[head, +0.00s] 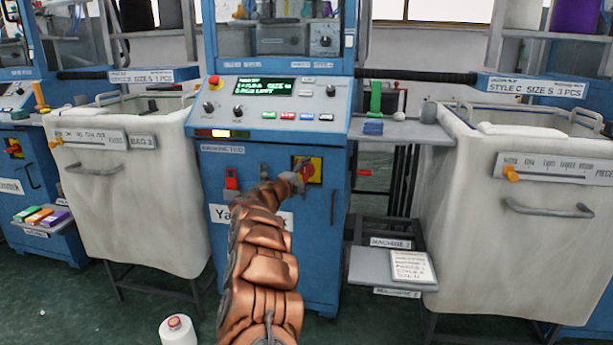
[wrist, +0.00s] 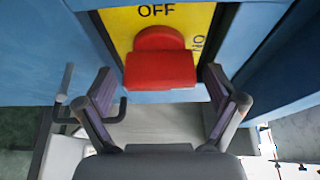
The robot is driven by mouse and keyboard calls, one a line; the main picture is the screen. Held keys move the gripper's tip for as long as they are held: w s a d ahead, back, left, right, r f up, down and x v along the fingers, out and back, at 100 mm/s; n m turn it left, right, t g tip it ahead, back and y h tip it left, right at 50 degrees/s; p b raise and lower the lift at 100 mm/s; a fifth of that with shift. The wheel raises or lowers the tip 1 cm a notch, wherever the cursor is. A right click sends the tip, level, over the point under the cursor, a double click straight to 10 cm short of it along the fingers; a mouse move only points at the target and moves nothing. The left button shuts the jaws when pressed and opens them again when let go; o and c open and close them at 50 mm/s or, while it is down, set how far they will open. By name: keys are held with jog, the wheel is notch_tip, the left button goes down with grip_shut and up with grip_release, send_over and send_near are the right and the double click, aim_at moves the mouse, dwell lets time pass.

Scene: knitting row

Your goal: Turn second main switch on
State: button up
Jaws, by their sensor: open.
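The main switch is a red knob (head: 307,172) on a yellow plate (head: 317,163) on the front of the middle blue machine. In the wrist view the red knob (wrist: 160,68) fills the centre, with the yellow plate (wrist: 120,25) behind it. "OFF" reads at the plate's top and a sideways marking, partly hidden, is at its right. My gripper (wrist: 160,92) is open, one finger left and one right of the knob, with gaps on both sides. In the head view my gripper (head: 292,181) is at the knob's left and hides part of the plate.
A red device (head: 232,178) sits left of the switch. The control panel (head: 270,105) with a lit display is above. White bins (head: 150,215) flank the machine. A lower shelf (head: 375,268) is at right; a white cone (head: 178,330) stands on the floor. Another yellow-plated switch (head: 14,148) is far left.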

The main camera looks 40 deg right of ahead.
jog(key=v, duration=1.2)
jog(key=shift+r, duration=0.1)
dwell(0.5)
